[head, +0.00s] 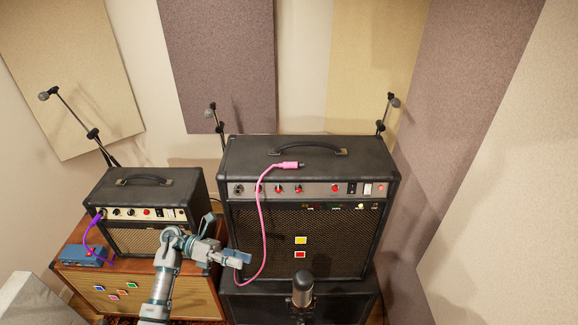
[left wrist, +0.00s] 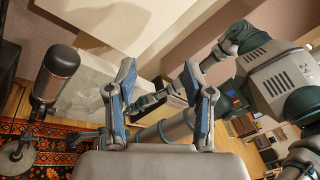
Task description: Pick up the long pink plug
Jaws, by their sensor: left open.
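The long pink plug (head: 288,165) lies on top of the larger black amplifier (head: 325,160), just in front of its handle. Its pink cable (head: 262,215) runs left over the front edge and hangs down the amplifier's face. My left gripper (head: 240,258) is in front of the lower left part of that amplifier, close to the cable and well below the plug. In the left wrist view its two blue-padded fingers (left wrist: 158,82) are apart with nothing held between them. The plug is not seen in the left wrist view. A dark part of my other arm shows behind the fingers, its jaws unclear.
A microphone (head: 302,290) stands in front of the larger amplifier and also shows in the left wrist view (left wrist: 57,72). A smaller amplifier (head: 150,205) stands at left on a wooden cabinet (head: 190,295), beside a blue pedal (head: 84,255) and purple cable (head: 90,232).

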